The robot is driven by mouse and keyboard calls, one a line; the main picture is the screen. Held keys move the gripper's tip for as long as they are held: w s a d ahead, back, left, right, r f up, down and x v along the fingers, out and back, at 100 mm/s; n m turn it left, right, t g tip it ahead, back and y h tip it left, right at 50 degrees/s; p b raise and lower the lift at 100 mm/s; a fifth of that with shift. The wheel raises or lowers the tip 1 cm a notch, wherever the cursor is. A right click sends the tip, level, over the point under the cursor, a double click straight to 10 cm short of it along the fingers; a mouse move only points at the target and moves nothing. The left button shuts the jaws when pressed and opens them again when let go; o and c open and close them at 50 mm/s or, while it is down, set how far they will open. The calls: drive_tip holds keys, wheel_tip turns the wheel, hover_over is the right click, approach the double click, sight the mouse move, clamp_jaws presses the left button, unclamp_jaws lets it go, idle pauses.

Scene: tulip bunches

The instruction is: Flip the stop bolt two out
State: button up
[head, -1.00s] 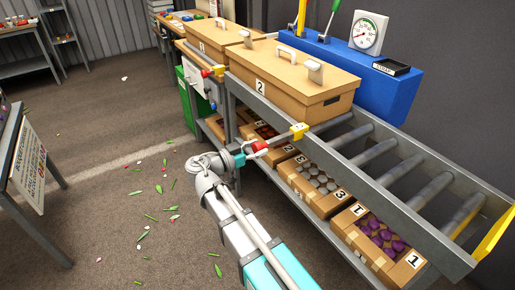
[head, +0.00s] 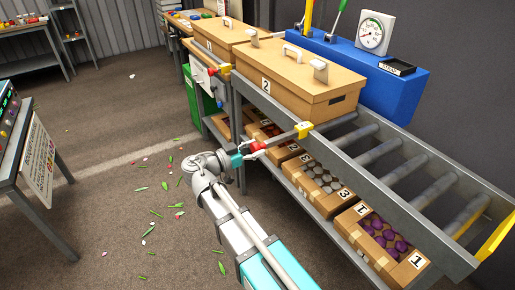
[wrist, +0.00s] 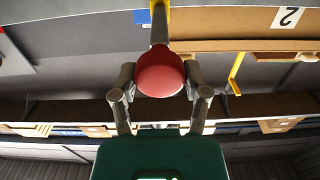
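Stop bolt two is a grey bar (head: 282,138) on a yellow block (head: 304,129) at the roller rail, below the box marked 2 (head: 300,85). Its red knob (head: 257,147) points away from the rail, toward my arm. In the wrist view, the red knob (wrist: 160,74) sits between the two grey fingers of my gripper (wrist: 160,82), with almost no gap at either side. The gripper looks shut on it. The grey bar runs from the knob to the yellow block at the top edge. In the head view my gripper (head: 247,154) partly hides the knob's near side.
Another red-knobbed bolt (head: 212,71) is farther along the rail. Numbered crates (head: 380,240) stand on the shelf below the rollers. A blue unit (head: 385,85) with a gauge and levers stands behind. The floor to the left is open, with scattered leaves and petals.

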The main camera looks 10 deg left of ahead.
drive_tip(key=o, duration=0.4)
drive_tip(key=shift+s+a, duration=0.1)
drive_tip(key=shift+s, duration=0.05)
drive_tip(key=shift+v, duration=5.95)
